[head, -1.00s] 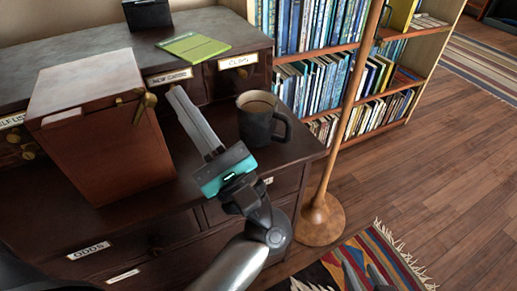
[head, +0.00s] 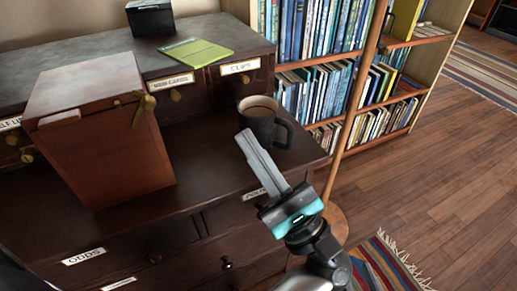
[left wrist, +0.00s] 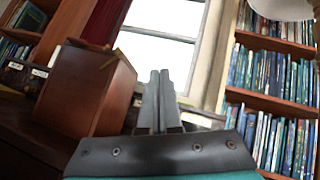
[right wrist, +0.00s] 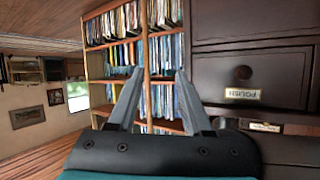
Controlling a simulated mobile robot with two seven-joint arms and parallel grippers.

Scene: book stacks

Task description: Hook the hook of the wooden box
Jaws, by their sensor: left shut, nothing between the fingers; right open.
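The reddish-brown wooden box (head: 105,140) stands upright on the dark cabinet at the left in the head view. A brass hook (head: 146,102) sits at its upper right front edge; I cannot tell whether it is fastened. The box also shows at the left in the left wrist view (left wrist: 82,92). My left gripper (head: 243,137) is shut and empty, right of the box and apart from it, in front of the mug. Its closed fingers show in the left wrist view (left wrist: 160,78). My right gripper (right wrist: 158,76) is open and empty in the right wrist view, facing bookshelves and drawer fronts.
A dark mug (head: 258,128) with brown liquid stands right of the box. A green notepad (head: 196,51) and a black container (head: 150,18) lie on the raised back section. A wooden pole (head: 352,110) stands beyond the cabinet's right edge. Cabinet top between box and mug is clear.

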